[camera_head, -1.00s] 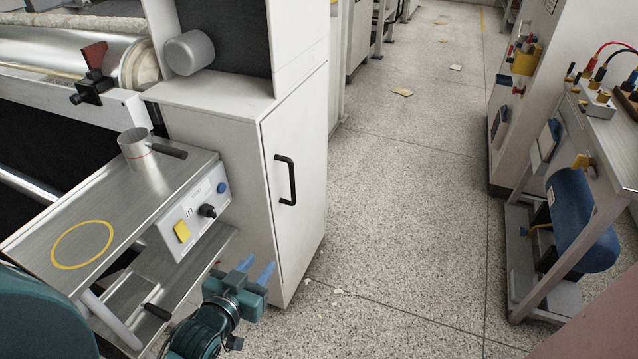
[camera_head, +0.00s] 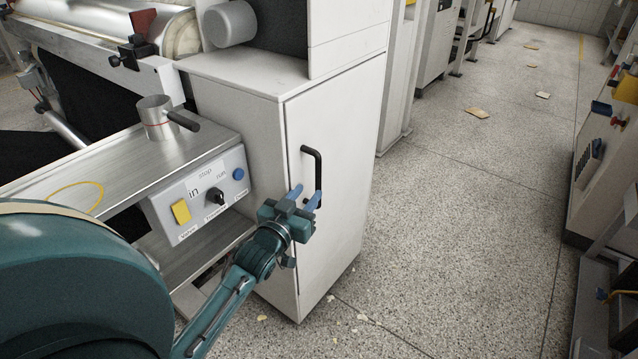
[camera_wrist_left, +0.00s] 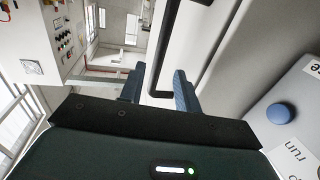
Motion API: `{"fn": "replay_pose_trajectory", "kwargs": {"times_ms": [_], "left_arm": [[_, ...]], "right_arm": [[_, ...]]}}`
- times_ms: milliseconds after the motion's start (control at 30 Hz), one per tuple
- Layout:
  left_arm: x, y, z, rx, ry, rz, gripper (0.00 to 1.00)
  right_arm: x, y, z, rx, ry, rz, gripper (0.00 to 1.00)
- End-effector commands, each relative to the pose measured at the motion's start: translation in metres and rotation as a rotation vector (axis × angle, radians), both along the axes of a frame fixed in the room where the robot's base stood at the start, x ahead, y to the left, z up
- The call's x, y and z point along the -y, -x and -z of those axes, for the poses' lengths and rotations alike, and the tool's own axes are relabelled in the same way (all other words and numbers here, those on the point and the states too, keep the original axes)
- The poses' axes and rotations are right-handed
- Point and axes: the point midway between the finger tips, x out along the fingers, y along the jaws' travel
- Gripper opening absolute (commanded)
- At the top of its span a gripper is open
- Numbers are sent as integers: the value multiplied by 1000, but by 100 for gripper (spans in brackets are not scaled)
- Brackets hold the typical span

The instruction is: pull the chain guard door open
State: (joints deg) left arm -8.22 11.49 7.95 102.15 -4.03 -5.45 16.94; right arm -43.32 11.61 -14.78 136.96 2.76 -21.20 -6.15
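The chain guard door (camera_head: 340,130) is the white front panel of the cabinet. It looks shut. Its black bar handle (camera_head: 319,168) stands upright near the door's left edge. My left gripper (camera_head: 305,194) is open at the handle's lower end, its blue fingers pointing at the door. In the left wrist view, the handle (camera_wrist_left: 166,50) runs down between the two spread fingers (camera_wrist_left: 160,88), with a gap visible to at least one side. Whether a finger touches it I cannot tell. My right gripper is not in view.
Speckled floor (camera_head: 450,220) right of the cabinet is open, with small scraps. Benches stand at far right.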

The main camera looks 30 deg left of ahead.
Motion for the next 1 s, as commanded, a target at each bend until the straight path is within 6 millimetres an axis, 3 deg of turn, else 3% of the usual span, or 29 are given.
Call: {"fn": "replay_pose_trajectory", "kwargs": {"times_ms": [200,400,767,1000], "left_arm": [[-5,-42,1,2,-2,0,33],[-7,-61,1,-1,-1,0,33],[-7,-65,0,-1,-1,0,32],[-7,-64,0,-1,-1,0,12]], "right_arm": [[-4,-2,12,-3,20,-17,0],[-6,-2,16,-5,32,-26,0],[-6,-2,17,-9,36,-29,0],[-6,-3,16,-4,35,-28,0]]}}
